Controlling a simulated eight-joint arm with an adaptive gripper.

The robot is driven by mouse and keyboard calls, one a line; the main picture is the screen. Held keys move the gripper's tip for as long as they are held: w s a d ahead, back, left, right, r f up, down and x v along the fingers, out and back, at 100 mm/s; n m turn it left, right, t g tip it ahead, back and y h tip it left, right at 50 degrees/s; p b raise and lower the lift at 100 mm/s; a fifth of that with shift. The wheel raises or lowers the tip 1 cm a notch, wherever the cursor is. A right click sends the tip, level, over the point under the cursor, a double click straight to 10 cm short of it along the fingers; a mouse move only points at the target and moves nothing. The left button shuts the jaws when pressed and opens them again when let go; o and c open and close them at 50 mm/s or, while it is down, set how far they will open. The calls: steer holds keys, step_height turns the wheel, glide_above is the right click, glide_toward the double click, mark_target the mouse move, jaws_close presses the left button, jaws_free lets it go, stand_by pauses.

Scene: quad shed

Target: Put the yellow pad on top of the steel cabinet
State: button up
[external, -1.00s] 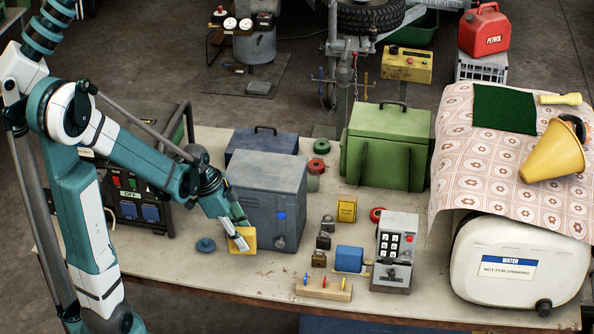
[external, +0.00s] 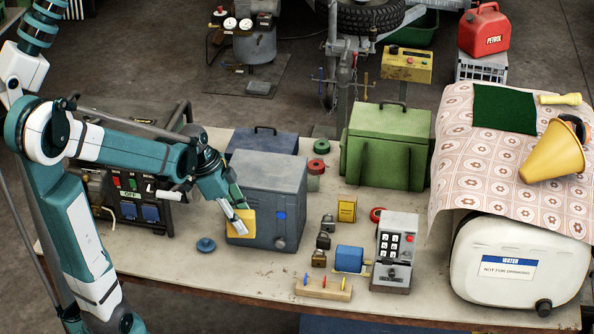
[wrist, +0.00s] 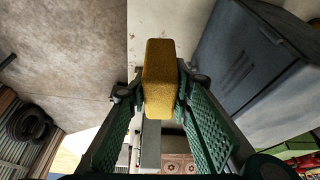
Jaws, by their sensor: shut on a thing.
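The yellow pad (external: 241,223) is held in my gripper (external: 238,212), in front of the left part of the steel cabinet's front face. In the wrist view the pad (wrist: 159,80) sits between the two green fingers of my gripper (wrist: 158,100), which are shut on it. The steel cabinet (external: 268,175) is a grey-blue box standing on the bench, its flat top bare. The cabinet also shows in the wrist view (wrist: 255,60) at the upper right. The pad is below the level of the cabinet's top; whether it touches the front face I cannot tell.
A blue box with a handle (external: 262,140) stands behind the cabinet. A green box (external: 387,145) stands to the right. Padlocks (external: 319,258), a yellow box (external: 347,208) and a keypad unit (external: 397,250) are on the bench (external: 215,285). A blue knob (external: 205,244) lies left of the cabinet.

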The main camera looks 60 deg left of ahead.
step_height(320, 180, up, 24)
steer(key=w+a+m+p, duration=0.2)
steer(key=w+a+p, duration=0.7)
steer(key=w+p, duration=0.4)
steer(key=shift+s+a+f, duration=0.15)
steer(key=shift+f, duration=2.35)
glide_toward(269, 179)
steer(key=shift+w+d+r, duration=0.1)
steer(key=shift+w+d, duration=0.05)
steer(key=shift+w, duration=0.25)
steer(key=shift+w+d+r, duration=0.15)
steer(key=shift+w, duration=0.25)
steer(key=shift+f, duration=2.05)
steer(key=shift+f+b, duration=0.2)
steer(key=shift+b, duration=0.1)
